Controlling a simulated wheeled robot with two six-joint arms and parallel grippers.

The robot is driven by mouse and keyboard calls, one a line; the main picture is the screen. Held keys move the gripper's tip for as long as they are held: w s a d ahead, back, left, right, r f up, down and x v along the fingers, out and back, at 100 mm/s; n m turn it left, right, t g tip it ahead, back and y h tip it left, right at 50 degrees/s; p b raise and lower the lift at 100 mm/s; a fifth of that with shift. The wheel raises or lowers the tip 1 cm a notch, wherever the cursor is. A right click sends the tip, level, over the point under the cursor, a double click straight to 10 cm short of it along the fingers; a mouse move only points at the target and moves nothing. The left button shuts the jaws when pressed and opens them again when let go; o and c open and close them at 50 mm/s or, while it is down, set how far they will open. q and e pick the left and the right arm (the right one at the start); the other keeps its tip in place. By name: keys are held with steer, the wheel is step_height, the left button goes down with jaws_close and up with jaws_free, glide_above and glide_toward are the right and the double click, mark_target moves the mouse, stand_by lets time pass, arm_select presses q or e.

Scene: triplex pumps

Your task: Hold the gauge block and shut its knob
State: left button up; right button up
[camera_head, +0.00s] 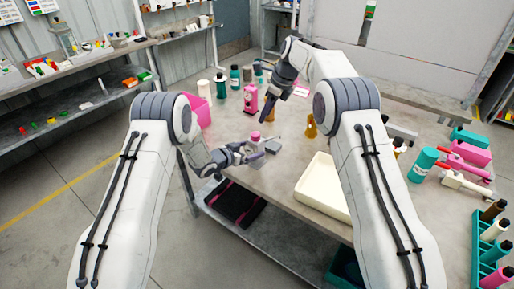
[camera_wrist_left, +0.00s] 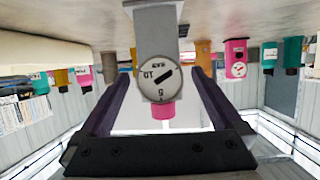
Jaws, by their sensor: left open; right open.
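The gauge block (camera_head: 272,146) is a small grey block on the table near its left edge, with a pink knob (camera_head: 255,136) on it. The left wrist view, which is upside down, shows the grey block (camera_wrist_left: 155,22), its round white dial (camera_wrist_left: 153,88) and the pink knob (camera_wrist_left: 161,111). My left gripper (camera_head: 258,156) is open beside the block. Its two dark fingers (camera_wrist_left: 157,72) stand on either side of the dial with gaps; I see no contact. My right gripper (camera_head: 267,108) is open above the table behind the block, near a pink bottle (camera_head: 250,97).
A cream tray (camera_head: 322,188) lies to the right of the block. Teal, white and amber bottles and a pink bin (camera_head: 199,112) stand at the back left. A teal canister (camera_head: 423,163) and pink pump parts (camera_head: 468,153) are on the right. A dark mat (camera_head: 236,204) lies on the lower shelf.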

mark_target(260, 146)
arm_select(q)
steer(key=x, duration=0.7)
